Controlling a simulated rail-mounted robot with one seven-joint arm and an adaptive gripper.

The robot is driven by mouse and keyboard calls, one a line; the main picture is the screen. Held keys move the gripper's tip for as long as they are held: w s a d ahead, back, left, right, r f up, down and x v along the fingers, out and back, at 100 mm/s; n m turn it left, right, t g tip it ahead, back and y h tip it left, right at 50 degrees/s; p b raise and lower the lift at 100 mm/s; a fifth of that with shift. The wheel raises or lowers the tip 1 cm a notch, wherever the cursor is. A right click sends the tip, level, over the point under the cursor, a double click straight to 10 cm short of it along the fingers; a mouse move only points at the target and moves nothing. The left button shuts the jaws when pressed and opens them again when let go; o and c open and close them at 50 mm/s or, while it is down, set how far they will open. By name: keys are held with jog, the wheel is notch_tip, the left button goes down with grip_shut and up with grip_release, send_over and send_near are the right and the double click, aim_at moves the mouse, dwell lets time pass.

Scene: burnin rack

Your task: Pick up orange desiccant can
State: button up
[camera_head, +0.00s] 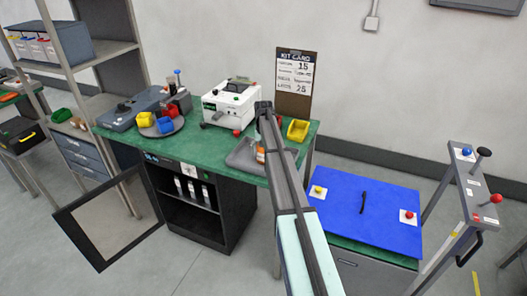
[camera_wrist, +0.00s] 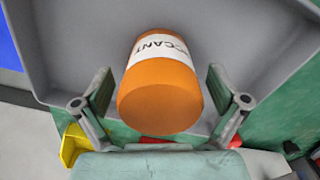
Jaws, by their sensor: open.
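The orange desiccant can (camera_wrist: 160,95) has a white label with dark lettering, partly readable as "CCANT". In the wrist view it is in the grey tray (camera_wrist: 265,50), with its flat orange end facing the camera. My gripper (camera_wrist: 159,84) is open, with one finger on each side of the can and visible gaps between. In the head view my arm hides most of the can, and only a small orange and white part (camera_head: 260,153) shows beside the arm, in the grey tray (camera_head: 240,157) on the green bench.
A yellow bin (camera_head: 298,130) stands right of the arm on the bench. A white device (camera_head: 230,104) and a round grey plate with coloured bins (camera_head: 162,128) are left. A blue panel (camera_head: 365,215) with buttons lies lower right. An open dark-framed door (camera_head: 108,222) juts out at front left.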

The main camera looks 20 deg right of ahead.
jog(key=shift+f, duration=0.1)
jog(key=c, duration=1.4)
jog(key=shift+r, duration=0.2)
